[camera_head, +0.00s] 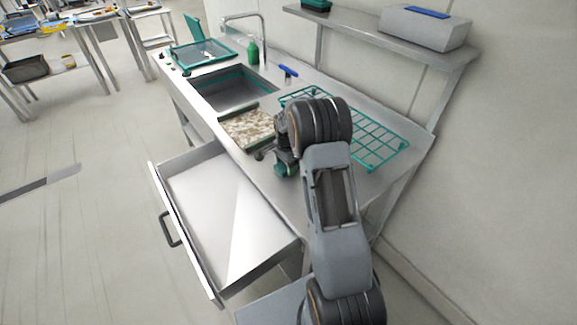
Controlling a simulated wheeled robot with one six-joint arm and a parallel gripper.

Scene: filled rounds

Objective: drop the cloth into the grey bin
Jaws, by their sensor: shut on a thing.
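A speckled beige and brown square with dark green edges (247,127), which looks like the cloth, is at the counter's front edge beside the sink. My gripper (266,152) is at its right corner, shut, and seems to hold it there; my own arm hides most of the grip. I cannot tell whether the cloth rests on the counter or is just above it. A small green thing (286,170) shows just below my wrist, partly hidden. No grey bin is clear in view; a grey box (425,28) with a blue thing on top stands on the wall shelf.
An open, empty-looking drawer (190,232) juts out below the counter. The sink (232,90) lies behind the cloth. A green wire rack (378,140) is right of my arm. A tap (263,40) and a green bottle (253,50) stand at the back. The left floor is mostly clear.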

